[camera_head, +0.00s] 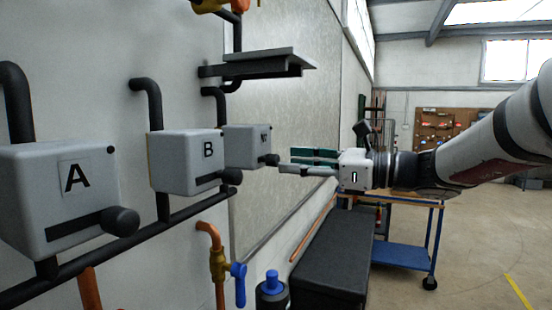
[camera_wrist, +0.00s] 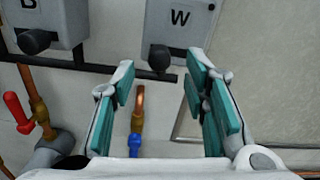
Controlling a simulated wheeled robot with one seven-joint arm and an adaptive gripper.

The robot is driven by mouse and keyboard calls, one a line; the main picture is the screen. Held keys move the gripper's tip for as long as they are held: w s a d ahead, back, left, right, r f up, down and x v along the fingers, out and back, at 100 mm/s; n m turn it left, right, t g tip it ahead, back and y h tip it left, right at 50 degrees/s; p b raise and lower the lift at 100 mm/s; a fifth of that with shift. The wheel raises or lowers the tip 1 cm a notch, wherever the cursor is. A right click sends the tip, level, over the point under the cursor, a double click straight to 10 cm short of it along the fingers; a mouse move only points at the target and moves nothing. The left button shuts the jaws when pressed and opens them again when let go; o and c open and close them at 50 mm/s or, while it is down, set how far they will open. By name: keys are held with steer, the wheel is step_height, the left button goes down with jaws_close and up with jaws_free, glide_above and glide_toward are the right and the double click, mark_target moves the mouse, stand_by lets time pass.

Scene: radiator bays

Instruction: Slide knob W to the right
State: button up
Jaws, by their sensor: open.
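The box marked W (camera_head: 241,147) is a pale grey box on the wall, behind box B in the head view; it also shows at the top of the wrist view (camera_wrist: 188,14). Its dark round knob W (camera_head: 270,160) sticks out low on the front. In the wrist view knob W (camera_wrist: 160,58) is toward the left of its box. My gripper (camera_head: 287,160) is open and empty, its teal-padded fingers pointing at the knob. In the wrist view the knob appears between the fingertips; in the head view a small gap separates them.
Box B (camera_head: 185,160) with its knob (camera_head: 231,176) is beside W, and box A (camera_head: 55,195) is nearer. A dark shelf (camera_head: 262,66) juts out above. Pipes and a blue-handled valve (camera_head: 238,283) lie below. A black bench (camera_head: 325,262) stands along the wall.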

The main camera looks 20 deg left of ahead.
mark_target(275, 161)
steer(key=shift+w+a+p, duration=0.2)
steer(key=shift+a, duration=1.05)
steer(key=shift+w+a+p, duration=0.15)
steer(key=shift+a, duration=1.1)
jaws_close()
